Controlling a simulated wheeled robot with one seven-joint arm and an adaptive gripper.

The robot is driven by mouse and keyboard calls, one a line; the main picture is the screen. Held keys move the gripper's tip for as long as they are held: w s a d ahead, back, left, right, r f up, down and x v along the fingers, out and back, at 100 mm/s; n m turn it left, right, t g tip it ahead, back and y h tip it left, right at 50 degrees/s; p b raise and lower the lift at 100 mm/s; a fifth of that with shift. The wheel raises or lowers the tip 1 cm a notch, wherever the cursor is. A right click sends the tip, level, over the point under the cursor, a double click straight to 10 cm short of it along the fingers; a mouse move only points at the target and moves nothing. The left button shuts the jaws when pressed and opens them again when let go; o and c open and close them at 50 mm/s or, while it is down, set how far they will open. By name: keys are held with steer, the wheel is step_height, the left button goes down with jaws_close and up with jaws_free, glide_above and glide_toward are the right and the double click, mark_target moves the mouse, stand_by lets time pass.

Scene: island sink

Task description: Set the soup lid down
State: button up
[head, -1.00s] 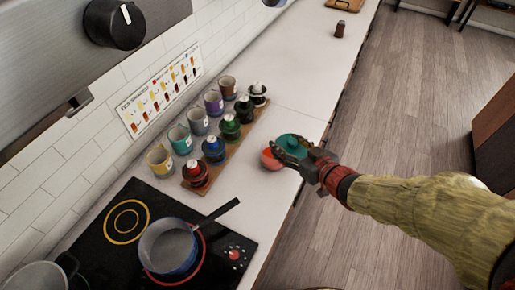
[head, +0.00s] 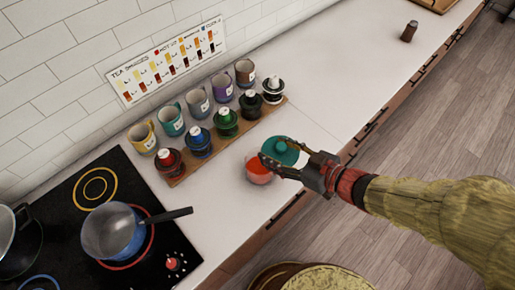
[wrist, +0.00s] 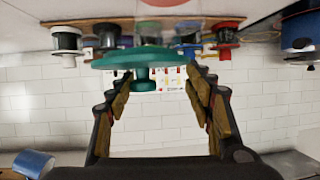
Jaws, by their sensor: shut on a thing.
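The soup lid (head: 285,153) is a round teal disc with a knob. My gripper (head: 277,158) is shut on it and holds it by the red bowl (head: 259,174), partly over the bowl in the head view. The bowl stands on the white counter with orange-red contents showing. In the wrist view the lid (wrist: 145,58) spans the space by the fingertips, its knob (wrist: 143,84) between the two fingers. I cannot tell how high the lid is above the counter.
A wooden board (head: 270,113) with several lidded jars and a row of mugs (head: 198,104) stand behind the bowl. A blue pot (head: 112,232) sits on the stove (head: 80,190) at the left.

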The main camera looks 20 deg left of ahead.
steer(key=w+f+b, duration=0.1)
steer(key=w+f, duration=0.2)
steer(key=w, duration=0.1)
steer(key=w+a+f+b, duration=0.1)
steer(key=w+f+b, duration=0.1)
steer(key=w+f, duration=0.1)
steer(key=w+f+b, duration=0.2)
steer(key=w, duration=0.3)
steer(key=shift+w+a+f, duration=0.25)
steer(key=shift+a+f, duration=0.1)
steer(key=shift+f, duration=0.05)
steer(key=f+b, duration=0.1)
steer(key=f, duration=0.1)
steer(key=f+b, duration=0.1)
steer(key=f, duration=0.1)
steer(key=shift+w+b, duration=0.35)
steer(key=shift+w, duration=0.05)
steer(key=o, duration=0.9)
steer(key=shift+f, duration=0.1)
